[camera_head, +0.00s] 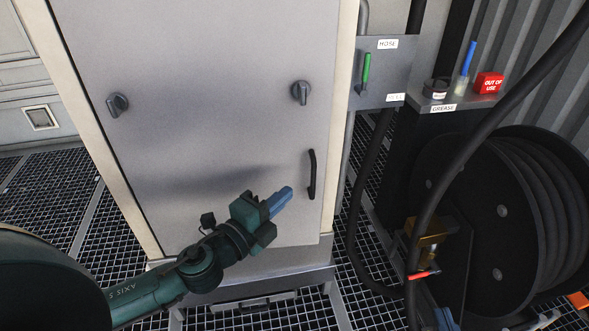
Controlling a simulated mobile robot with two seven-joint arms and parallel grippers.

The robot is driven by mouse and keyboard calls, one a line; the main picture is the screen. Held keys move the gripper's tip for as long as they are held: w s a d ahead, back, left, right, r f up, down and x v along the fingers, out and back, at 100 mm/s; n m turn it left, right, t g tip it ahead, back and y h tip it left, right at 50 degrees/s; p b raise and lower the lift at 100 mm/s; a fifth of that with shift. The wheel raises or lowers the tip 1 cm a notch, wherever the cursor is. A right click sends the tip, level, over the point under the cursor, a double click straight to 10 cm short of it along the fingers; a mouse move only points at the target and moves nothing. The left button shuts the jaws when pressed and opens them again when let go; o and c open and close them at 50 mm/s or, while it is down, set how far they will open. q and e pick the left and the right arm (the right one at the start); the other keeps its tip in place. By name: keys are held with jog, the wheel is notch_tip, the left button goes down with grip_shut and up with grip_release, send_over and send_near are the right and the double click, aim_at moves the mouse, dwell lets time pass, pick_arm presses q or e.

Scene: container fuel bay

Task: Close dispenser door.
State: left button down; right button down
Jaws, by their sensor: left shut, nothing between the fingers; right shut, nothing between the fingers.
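The dispenser door (205,120) is a large grey panel in a cream-edged cabinet, filling the middle of the view. It looks flush or nearly flush with its frame; I cannot tell if a small gap is left. It has two round knobs, one at left (117,104) and one at right (301,92). A black bar handle (312,174) is low on its right side. My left gripper (284,198), with blue fingers, is shut and empty in front of the door's lower right part, just left of and below the handle. My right gripper (445,318) shows only as blue fingertips at the bottom edge.
A hose reel (500,210) stands at the right with a black hose looping down beside the cabinet. A brass valve with a red lever (423,274) is beside it. A grease shelf (455,103) and a hose panel with a green lever (366,74) are above. The floor is grating.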

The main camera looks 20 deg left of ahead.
pick_arm(q)
send_near(307, 163)
jog(key=w+d, duration=0.3)
jog(key=shift+w+a+r, duration=0.1)
jog(key=shift+w+a, duration=0.4)
jog(key=shift+w, duration=0.35)
jog(key=shift+w+a+b, duration=0.25)
jog(key=shift+w+b, duration=0.05)
jog(key=shift+w, duration=0.1)
